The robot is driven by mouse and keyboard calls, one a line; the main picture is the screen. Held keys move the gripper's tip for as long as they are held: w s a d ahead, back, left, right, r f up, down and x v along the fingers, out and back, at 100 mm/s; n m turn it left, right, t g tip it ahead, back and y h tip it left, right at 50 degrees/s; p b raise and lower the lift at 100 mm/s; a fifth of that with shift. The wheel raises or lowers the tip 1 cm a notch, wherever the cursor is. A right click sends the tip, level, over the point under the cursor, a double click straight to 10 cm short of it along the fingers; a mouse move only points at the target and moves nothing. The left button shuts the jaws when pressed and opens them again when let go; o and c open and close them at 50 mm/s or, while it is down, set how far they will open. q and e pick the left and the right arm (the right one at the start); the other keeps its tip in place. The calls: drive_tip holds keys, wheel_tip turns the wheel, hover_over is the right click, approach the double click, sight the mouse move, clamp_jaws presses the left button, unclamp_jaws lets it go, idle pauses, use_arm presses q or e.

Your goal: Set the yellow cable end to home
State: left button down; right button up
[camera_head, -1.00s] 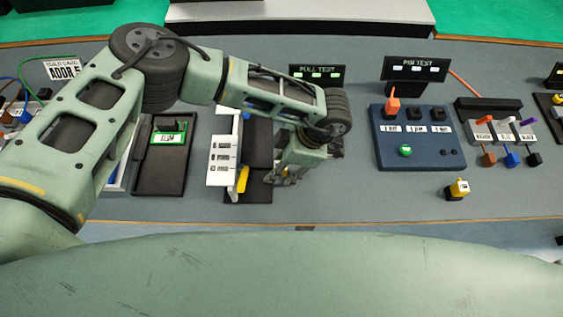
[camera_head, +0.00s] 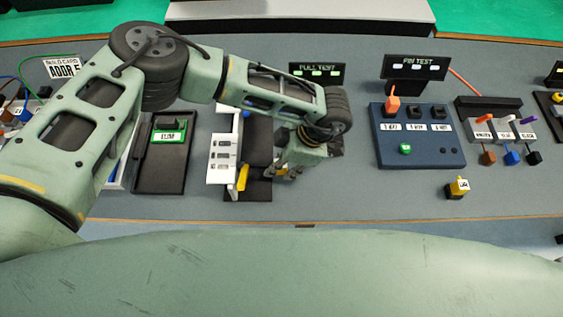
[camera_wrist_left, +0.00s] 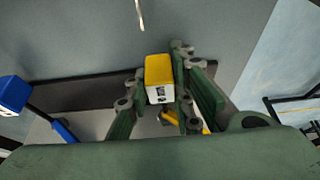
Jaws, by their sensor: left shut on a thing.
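My left gripper (camera_head: 283,172) is low over the pull-test station, at the right side of its dark base (camera_head: 258,130). The left wrist view shows its fingers (camera_wrist_left: 160,92) shut on the yellow cable end (camera_wrist_left: 159,68), a yellow block with a white labelled face. A yellow cable (camera_wrist_left: 203,127) shows behind the fingers. My arm hides part of the station. My right gripper is not in view.
A blue cable end (camera_wrist_left: 14,92) is at the left in the wrist view. Left of the station is a black tray (camera_head: 163,180) with a green card. The table between is clear.

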use_arm(q)
drive_tip(key=a, duration=0.2)
drive_tip(key=shift+w+a+b, duration=0.15)
drive_tip(key=shift+a+b, duration=0.15)
drive_tip(key=shift+a, duration=0.45)
drive_tip(key=c, duration=1.9)
unclamp_jaws()
drive_tip(key=o, duration=0.4)
